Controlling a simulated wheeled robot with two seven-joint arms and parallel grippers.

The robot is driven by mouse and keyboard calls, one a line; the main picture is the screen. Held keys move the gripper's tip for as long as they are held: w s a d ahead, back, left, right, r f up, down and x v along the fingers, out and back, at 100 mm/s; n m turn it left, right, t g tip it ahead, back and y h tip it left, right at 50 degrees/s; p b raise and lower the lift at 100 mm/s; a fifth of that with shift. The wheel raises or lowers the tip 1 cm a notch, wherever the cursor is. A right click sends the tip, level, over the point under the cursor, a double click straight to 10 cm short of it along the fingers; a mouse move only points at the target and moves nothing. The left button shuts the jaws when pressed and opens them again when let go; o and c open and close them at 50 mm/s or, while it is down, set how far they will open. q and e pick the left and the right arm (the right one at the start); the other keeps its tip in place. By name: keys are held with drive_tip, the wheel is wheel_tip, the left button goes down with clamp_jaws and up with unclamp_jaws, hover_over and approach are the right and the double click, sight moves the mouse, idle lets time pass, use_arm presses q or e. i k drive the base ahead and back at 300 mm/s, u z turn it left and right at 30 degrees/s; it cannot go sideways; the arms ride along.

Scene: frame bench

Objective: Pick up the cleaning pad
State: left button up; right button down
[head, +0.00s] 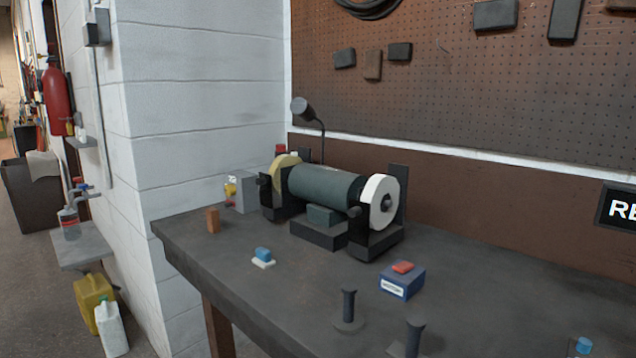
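A small red piece (403,267) lies on top of a blue box with a white label (401,283), right of the middle. An orange-brown block (212,220) stands upright near the bench's left end. Neither of my grippers shows in the head view, and nothing visible is being held.
A bench grinder (325,188) with two wheels and a lamp (303,108) stand at the back. Two dark posts (348,305) (414,338) rise near the front edge. A small blue-topped item (584,345) is at lower right. The bench (500,290) is mostly clear on the right.

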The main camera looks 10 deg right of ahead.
sight(264, 258)
drive_tip(key=u, duration=1.55)
drive_tip(key=i, duration=2.1)
drive_tip(key=z, duration=3.55)
